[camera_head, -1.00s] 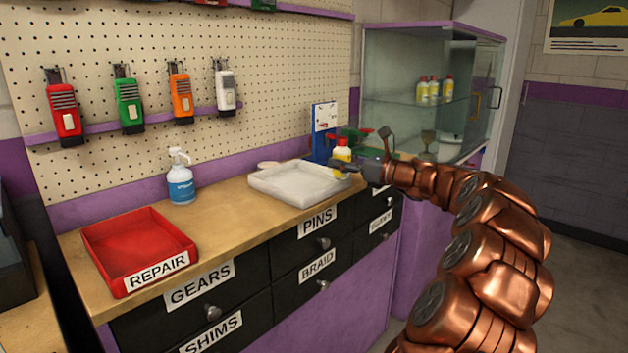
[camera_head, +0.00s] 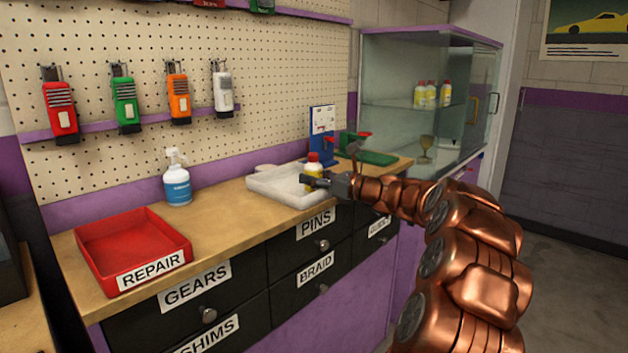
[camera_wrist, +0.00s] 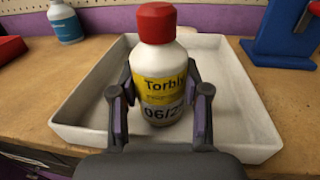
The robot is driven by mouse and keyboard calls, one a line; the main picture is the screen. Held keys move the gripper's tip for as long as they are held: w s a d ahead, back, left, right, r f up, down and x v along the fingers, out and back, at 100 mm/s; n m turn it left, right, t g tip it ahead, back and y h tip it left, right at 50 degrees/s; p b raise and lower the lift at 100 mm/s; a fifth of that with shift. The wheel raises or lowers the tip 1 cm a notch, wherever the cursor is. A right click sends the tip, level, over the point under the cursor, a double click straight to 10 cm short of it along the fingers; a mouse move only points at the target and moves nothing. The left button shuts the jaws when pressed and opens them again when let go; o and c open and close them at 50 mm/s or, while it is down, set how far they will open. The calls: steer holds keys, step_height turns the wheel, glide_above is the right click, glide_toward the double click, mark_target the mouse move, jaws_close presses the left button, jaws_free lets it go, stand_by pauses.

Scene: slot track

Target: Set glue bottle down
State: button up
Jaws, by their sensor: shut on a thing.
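The glue bottle (camera_wrist: 160,75) is white with a red cap and a yellow label reading "Torbly" in the wrist view. It stands upright between the fingers of my gripper (camera_wrist: 160,110), which is shut on it. In the head view the glue bottle (camera_head: 313,163) and my gripper (camera_head: 318,181) are at the white tray (camera_head: 262,187). In the wrist view the bottle is in front of the tray's inside, over its near part.
A red REPAIR tray (camera_head: 118,238) and a blue-white spray bottle (camera_head: 177,178) stand to the left on the wooden bench. A blue stand (camera_head: 322,140) and a green object (camera_head: 375,157) are behind, at right. The glass cabinet (camera_head: 400,75) holds several similar bottles.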

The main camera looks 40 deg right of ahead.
steer(key=o, duration=1.2)
steer(key=shift+f, duration=0.15)
steer(key=shift+c, duration=0.2)
steer(key=shift+s+r, duration=0.1)
steer(key=shift+r, duration=0.1)
steer(key=p+v, duration=0.1)
steer(key=v, duration=1.1)
